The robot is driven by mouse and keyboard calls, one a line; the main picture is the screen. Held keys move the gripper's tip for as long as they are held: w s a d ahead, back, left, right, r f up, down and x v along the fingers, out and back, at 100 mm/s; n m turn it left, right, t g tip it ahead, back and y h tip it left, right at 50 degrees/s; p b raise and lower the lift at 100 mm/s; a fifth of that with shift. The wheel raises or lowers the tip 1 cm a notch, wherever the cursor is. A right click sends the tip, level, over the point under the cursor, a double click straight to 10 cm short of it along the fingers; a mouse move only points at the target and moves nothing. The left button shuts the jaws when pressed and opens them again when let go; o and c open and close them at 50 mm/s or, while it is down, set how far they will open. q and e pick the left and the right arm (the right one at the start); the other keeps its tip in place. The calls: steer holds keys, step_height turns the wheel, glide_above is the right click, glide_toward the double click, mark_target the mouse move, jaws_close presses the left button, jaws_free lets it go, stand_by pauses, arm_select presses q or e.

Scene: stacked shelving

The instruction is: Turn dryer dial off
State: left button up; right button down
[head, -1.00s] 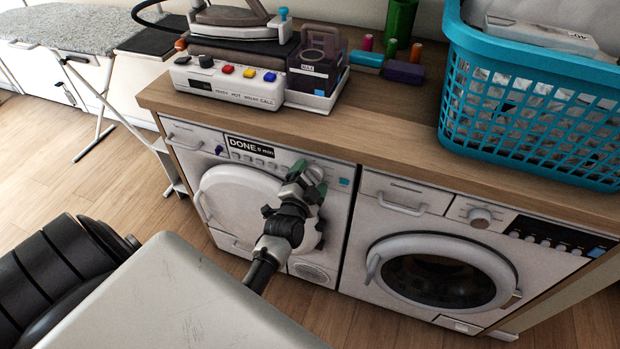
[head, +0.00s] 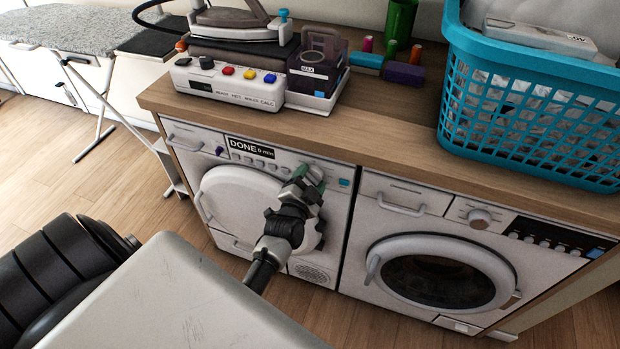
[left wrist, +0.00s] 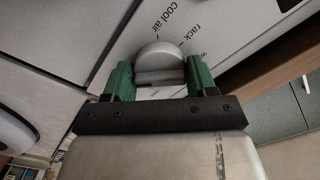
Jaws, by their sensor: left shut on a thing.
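The dryer (head: 240,195) is the left white machine under the counter, with a round door and a display reading "DONE 0 min". Its dial (left wrist: 160,58) is a pale round knob, in the left wrist view with "cool air" and "rack" printed around it. My left gripper (head: 308,180) is at the dryer's upper right front; in the left wrist view its green fingers (left wrist: 160,80) stand on both sides of the dial, shut on it. In the head view the gripper mostly hides the dial. My right gripper is not in view.
A washer (head: 440,270) with its own knob stands right of the dryer. The wooden counter (head: 390,125) above carries an iron on its base (head: 230,85), thread spools and a blue laundry basket (head: 530,110). An ironing board (head: 70,30) stands at the left. Floor at left is clear.

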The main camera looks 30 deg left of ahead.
arm_select(q)
steer(key=n+p, duration=0.1)
steer(key=n, duration=0.6)
steer(key=shift+p, duration=0.4)
steer(key=n, duration=0.3)
steer(key=shift+n, duration=0.3)
steer(key=n, duration=0.2)
steer(key=shift+n, duration=0.4)
steer(key=n, duration=0.9)
steer(key=shift+n+b, duration=0.8)
steer(key=shift+n, duration=1.5)
